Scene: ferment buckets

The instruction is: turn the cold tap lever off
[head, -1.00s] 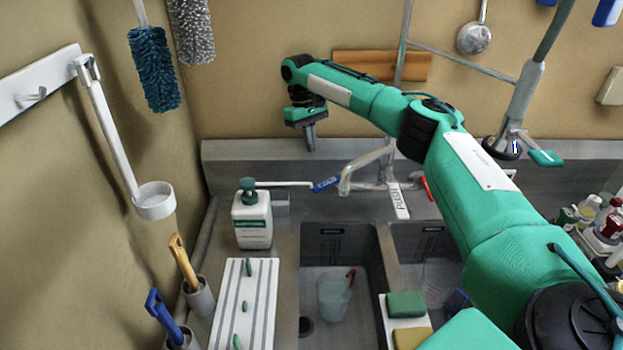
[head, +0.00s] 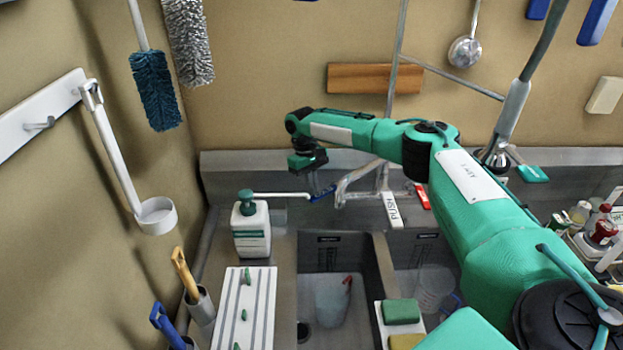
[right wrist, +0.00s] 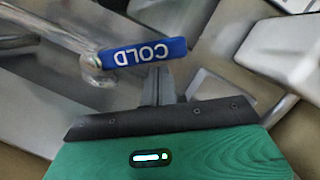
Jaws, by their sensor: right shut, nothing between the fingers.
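The cold tap lever is a blue lever (head: 322,193) on the left side of the metal tap (head: 362,182) behind the sink. In the right wrist view the blue lever, marked COLD (right wrist: 143,51), sticks out to the right from its metal stem. My right gripper (head: 314,186) is shut and empty, pointing down at the lever. In the right wrist view my right gripper's fingers (right wrist: 158,82) are close beside the lever; whether they touch it I cannot tell. A red lever (head: 422,195) is on the tap's right side. My left gripper is not in view.
A soap bottle (head: 251,228) with a long spout stands left of the tap. A PUSH plate (head: 393,210) lies beside the tap. The left sink basin (head: 335,262) holds a clear cup (head: 331,300). Sponges (head: 401,311) sit on the divider. A spray hose (head: 511,115) hangs right.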

